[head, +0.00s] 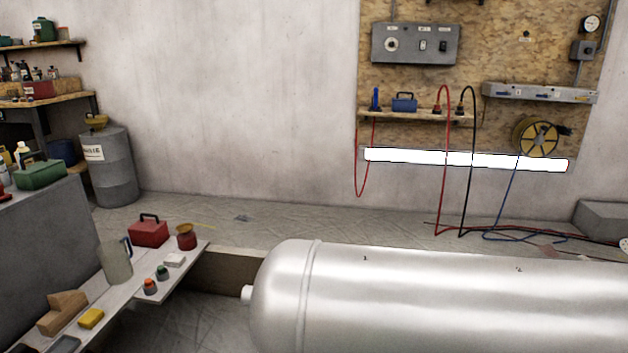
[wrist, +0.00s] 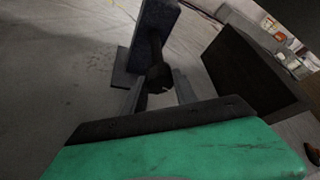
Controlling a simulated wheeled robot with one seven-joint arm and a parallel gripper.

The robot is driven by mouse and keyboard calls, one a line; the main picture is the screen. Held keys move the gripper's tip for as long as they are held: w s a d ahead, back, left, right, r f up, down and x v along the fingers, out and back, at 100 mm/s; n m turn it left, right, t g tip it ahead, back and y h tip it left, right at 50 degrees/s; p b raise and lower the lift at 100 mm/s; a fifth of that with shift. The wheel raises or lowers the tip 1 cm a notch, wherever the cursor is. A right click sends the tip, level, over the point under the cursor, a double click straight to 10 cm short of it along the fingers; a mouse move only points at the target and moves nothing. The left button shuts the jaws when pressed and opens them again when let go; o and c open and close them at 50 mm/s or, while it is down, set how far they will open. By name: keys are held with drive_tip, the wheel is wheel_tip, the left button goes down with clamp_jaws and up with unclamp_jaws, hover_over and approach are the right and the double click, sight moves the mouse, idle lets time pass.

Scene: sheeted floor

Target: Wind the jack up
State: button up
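I cannot clearly make out a jack in either view. In the wrist view, a large green part with a dark front edge (wrist: 185,150) fills the bottom; I cannot tell whether it is mine or the jack's. Beyond it, two narrow grey bars stand apart with a small dark piece (wrist: 158,78) between them. I cannot tell whether the bars are my gripper's fingers or whether they touch that piece. A dark blue-grey upright block (wrist: 152,38) rises just behind. My gripper does not show in the head view.
A big silver tank (head: 450,300) lies across the lower right. A low bench (head: 190,262) with a red box (head: 148,231) and jars stands left; a grey drum (head: 108,165) stands behind. Hoses hang at the back wall. A dark box (wrist: 250,75) is close right in the wrist view.

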clamp_jaws()
drive_tip(key=m+y+b, duration=0.1)
drive_tip(key=m+y, duration=0.1)
drive_tip(key=m, duration=0.1)
drive_tip(key=m+t+y+b, duration=0.1)
drive_tip(key=m+y+b, duration=0.1)
drive_tip(key=m, duration=0.1)
drive_tip(key=d+m+y+b, duration=0.1)
drive_tip(key=m+y, duration=0.2)
drive_tip(key=shift+s+t, duration=0.1)
drive_tip(key=shift+t, duration=0.2)
drive_tip(key=o, duration=0.6)
unclamp_jaws()
drive_tip(key=shift+c, duration=0.2)
